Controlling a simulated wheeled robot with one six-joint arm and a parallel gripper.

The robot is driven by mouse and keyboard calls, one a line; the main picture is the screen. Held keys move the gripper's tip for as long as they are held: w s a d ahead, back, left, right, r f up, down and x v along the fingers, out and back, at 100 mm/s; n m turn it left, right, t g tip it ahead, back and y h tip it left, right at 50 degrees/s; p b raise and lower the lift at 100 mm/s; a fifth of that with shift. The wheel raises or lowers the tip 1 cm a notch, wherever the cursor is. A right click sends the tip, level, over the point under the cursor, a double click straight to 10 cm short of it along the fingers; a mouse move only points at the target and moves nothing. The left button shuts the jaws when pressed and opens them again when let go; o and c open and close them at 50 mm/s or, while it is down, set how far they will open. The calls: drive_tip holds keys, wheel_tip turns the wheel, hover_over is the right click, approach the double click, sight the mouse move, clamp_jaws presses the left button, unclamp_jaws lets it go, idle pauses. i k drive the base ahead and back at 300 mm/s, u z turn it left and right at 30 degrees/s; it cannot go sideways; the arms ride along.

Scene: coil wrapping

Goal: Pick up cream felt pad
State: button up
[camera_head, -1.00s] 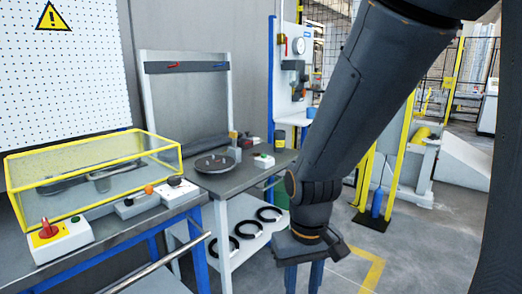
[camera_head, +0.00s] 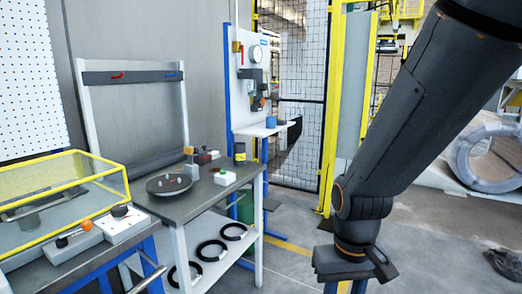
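My gripper (camera_head: 345,287) hangs at the bottom edge, right of the middle, over the floor and apart from the benches. Its two fingers stand apart with a gap between them, and their tips are cut off by the frame edge.
A yellow-framed clear guard (camera_head: 60,200) stands left. A gauge panel (camera_head: 252,75) and mesh fence stand behind. Floor between is clear.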

sight(214, 154)
drive_tip(key=z, duration=0.55)
drive_tip(key=i, duration=1.95)
drive_tip(key=u, duration=1.1)
drive_tip(key=i, duration=0.7)
drive_tip(key=u, duration=0.7)
